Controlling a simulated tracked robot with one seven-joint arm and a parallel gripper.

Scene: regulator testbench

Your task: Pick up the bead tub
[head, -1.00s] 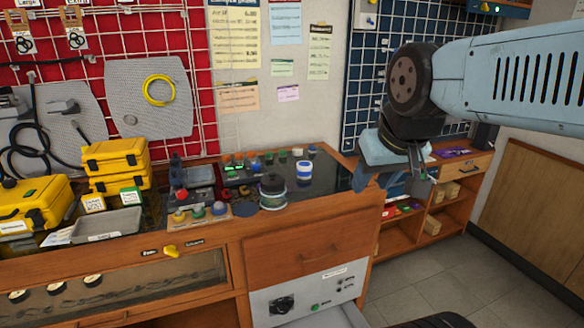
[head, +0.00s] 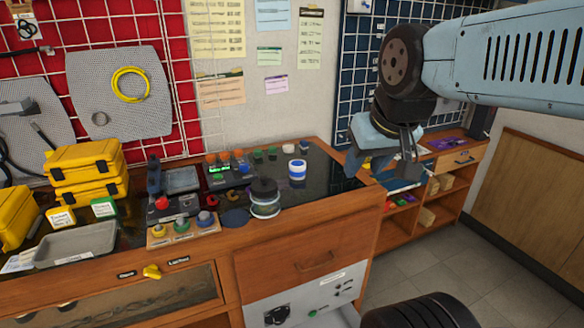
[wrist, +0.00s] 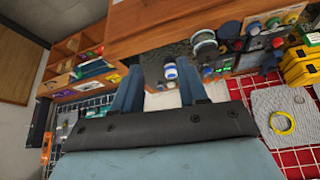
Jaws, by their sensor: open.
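A small white tub with a blue band (head: 297,170), which I take to be the bead tub, stands upright on the dark bench top near its right end. In the wrist view the white and blue tub (wrist: 170,71) shows between my fingers, beyond their tips. My gripper (head: 383,168) is open and empty, to the right of the tub and apart from it. Both fingers of my gripper (wrist: 160,65) show in the wrist view. A wider clear jar or spool with a dark top (head: 265,198) stands left of and nearer than the tub.
Left of the jar is a button board (head: 182,229), then a grey tray (head: 76,244) and yellow cases (head: 88,172). A wall with papers (head: 267,110) rises behind. Low shelves (head: 425,205) stand at the right.

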